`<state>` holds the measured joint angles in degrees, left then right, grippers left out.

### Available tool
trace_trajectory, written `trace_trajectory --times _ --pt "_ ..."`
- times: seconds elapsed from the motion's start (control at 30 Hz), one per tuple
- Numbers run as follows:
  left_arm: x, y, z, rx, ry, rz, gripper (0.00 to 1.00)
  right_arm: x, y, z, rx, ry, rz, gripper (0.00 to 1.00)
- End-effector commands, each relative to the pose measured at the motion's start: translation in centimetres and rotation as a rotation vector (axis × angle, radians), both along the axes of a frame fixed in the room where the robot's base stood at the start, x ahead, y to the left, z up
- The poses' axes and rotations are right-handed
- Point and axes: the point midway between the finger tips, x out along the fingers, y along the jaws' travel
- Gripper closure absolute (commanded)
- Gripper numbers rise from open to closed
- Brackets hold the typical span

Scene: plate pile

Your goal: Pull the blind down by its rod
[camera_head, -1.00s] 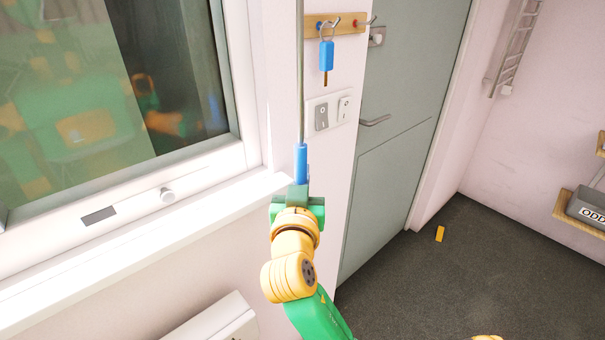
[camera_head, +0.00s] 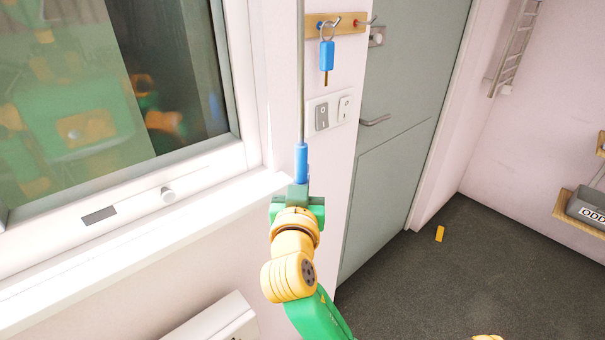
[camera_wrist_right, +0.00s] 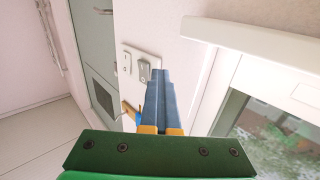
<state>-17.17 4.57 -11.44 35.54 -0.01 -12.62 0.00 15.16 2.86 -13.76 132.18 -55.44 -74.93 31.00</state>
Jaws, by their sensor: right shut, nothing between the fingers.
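The rod (camera_head: 301,70) is a thin grey bar hanging upright beside the window frame, with a blue handle (camera_head: 301,160) at its lower end. My right gripper (camera_head: 300,188) is just below the handle, in line with it. Whether the fingertips touch the handle cannot be told. In the right wrist view the fingers of the right gripper (camera_wrist_right: 160,92) are shut together with nothing visible between them; the rod does not show clearly there. The blind itself cannot be made out. My left gripper is not in view.
The window (camera_head: 150,60) and its white sill (camera_head: 120,245) are left of the rod. Right of it are a switch plate (camera_head: 328,112), a hook rack (camera_head: 345,24) with a blue-tagged key (camera_head: 326,56), and a grey door (camera_head: 400,150). A white box (camera_head: 215,320) is below the sill.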

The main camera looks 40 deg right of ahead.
Motion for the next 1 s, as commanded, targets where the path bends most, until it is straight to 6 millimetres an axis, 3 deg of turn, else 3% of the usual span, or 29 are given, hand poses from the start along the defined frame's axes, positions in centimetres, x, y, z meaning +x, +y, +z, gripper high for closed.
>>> trace_trajectory --times 0.27,0.5,0.8,1.0 --pt "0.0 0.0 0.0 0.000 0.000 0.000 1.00 0.0 0.0 0.0 0.000 0.000 0.000 1.00" --pt "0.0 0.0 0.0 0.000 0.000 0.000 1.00 0.0 0.0 0.0 0.000 0.000 0.000 0.43" --pt "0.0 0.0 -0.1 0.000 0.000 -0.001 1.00 -0.2 0.2 -0.1 0.001 -0.001 0.001 0.43" --pt "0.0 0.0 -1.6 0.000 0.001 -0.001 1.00 -3.1 2.8 -0.5 0.006 -0.001 0.004 0.43"
